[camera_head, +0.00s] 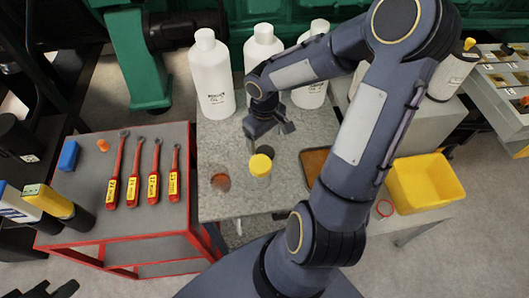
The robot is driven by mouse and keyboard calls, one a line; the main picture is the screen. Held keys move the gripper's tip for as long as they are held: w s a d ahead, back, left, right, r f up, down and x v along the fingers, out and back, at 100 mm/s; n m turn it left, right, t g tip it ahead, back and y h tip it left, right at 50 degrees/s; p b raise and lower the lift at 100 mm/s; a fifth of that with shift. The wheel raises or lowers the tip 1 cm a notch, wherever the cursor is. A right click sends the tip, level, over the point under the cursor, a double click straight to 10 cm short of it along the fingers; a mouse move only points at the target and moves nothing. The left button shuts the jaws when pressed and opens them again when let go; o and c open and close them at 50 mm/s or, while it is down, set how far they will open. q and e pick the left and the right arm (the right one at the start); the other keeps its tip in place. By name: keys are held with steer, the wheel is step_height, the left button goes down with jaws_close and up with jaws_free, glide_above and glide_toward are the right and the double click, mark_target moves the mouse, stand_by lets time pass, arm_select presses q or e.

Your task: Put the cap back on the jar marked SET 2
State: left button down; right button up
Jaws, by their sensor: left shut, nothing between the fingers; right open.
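On the grey speckled table (225,135), a small clear jar with a yellow cap (260,165) stands near the middle. To its left is a small jar (220,182) with reddish-brown contents and no cap visible on it. I cannot read a SET 2 marking on either. A dark round patch (265,151) shows just behind the yellow-capped jar; I cannot tell whether it is a loose cap or a shadow. My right gripper (269,133) is open and empty above the table, behind the jars. My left gripper (60,290) is shut and empty at the bottom left edge, partly cut off.
White bottles (212,80) stand along the table's back. A brown tray (314,164) is partly hidden by my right arm. A red-framed cart (150,220) at left holds several red-handled tools.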

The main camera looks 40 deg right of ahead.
mark_target(265, 152)
steer(key=shift+f, duration=0.65)
steer(key=shift+d+f, duration=0.15)
steer(key=shift+f, duration=2.45)
steer(key=c, duration=1.1)
